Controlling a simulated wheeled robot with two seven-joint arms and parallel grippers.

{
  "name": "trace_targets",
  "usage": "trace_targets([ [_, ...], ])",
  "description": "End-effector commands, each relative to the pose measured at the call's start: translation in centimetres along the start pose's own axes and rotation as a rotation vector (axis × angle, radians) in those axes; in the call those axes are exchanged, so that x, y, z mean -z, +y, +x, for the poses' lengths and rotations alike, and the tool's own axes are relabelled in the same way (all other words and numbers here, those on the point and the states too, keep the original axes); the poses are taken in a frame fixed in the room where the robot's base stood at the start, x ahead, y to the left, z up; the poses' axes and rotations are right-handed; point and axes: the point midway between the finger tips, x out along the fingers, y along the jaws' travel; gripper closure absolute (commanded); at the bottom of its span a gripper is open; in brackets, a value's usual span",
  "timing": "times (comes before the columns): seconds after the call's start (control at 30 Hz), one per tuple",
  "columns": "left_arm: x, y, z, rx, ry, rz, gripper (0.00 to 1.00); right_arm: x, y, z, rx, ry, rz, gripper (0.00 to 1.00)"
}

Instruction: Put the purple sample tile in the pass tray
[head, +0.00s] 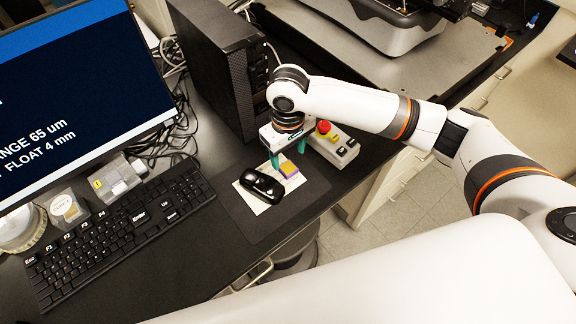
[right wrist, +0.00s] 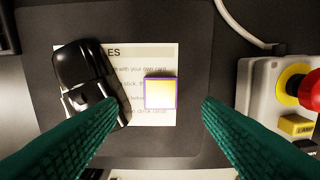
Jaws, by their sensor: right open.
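The purple sample tile (right wrist: 160,93) is a small square with a purple rim and a pale yellow top. It lies on a printed white card, and in the head view it shows as a small purple and yellow block (head: 289,169). My right gripper (head: 288,162) is open above it, with green fingers pointing down. In the right wrist view the tile sits between the two fingers, with a gap on each side. I cannot pick out a pass tray in either view. My left gripper is not in view.
A black mouse (head: 262,186) lies on the card (head: 246,199), left of the tile. A control box with a red button (head: 324,127) stands to the right. A keyboard (head: 120,235), clear boxes (head: 114,178) and a monitor (head: 75,95) fill the left. The dark mat (head: 300,205) has free room in front.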

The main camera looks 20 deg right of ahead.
Motion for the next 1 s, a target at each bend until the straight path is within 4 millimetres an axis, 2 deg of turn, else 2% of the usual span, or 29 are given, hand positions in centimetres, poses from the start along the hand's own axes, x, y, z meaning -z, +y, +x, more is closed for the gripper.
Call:
trace_targets([
  [0.2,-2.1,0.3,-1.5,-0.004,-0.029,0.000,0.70,0.1,-0.1,2.7,0.000,0.006,0.000,0.40],
  [0.33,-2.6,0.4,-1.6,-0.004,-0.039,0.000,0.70,0.1,-0.1,4.5,0.001,0.004,0.000,0.40],
  [0.63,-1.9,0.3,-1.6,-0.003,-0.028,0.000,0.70,0.0,-0.1,5.2,0.000,0.001,-0.002,0.40],
  [0.9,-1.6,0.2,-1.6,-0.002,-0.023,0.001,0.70,0.0,-0.1,5.1,0.000,0.001,-0.002,0.84],
  [0.97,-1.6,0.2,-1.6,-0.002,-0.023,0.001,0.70,0.0,-0.1,5.1,0.000,0.001,-0.002,0.91],
  [1.0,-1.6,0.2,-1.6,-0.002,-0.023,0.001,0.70,0.0,-0.1,5.1,0.000,0.001,-0.002,0.92],
])
